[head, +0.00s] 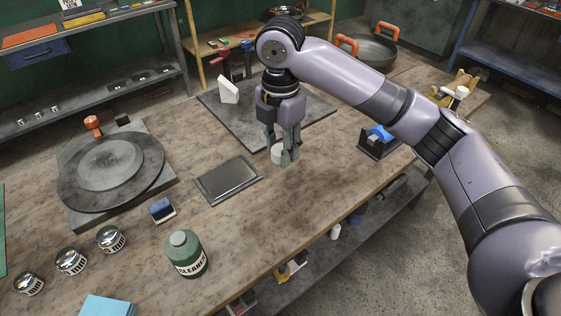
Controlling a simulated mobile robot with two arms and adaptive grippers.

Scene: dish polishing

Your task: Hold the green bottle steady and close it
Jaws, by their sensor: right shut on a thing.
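The green bottle (187,258) stands upright at the front of the wooden table, with a cream label lettered in black. Its top is a grey-green round piece; I cannot tell whether this is a cap or the bare neck. My right gripper (286,156) points down near the table's far-right part, well behind and to the right of the bottle. It is shut on a small white round thing (276,154), partly hidden by the fingers, which could be a lid. My left gripper is not in view.
A dark flat tray (228,180) lies between gripper and bottle. A blue sponge-like block (161,210), several shiny metal knobs (71,261) and a light-blue cloth (108,306) lie around the bottle. A round polishing plate (111,172) stands at left, a blue-topped holder (379,140) at right.

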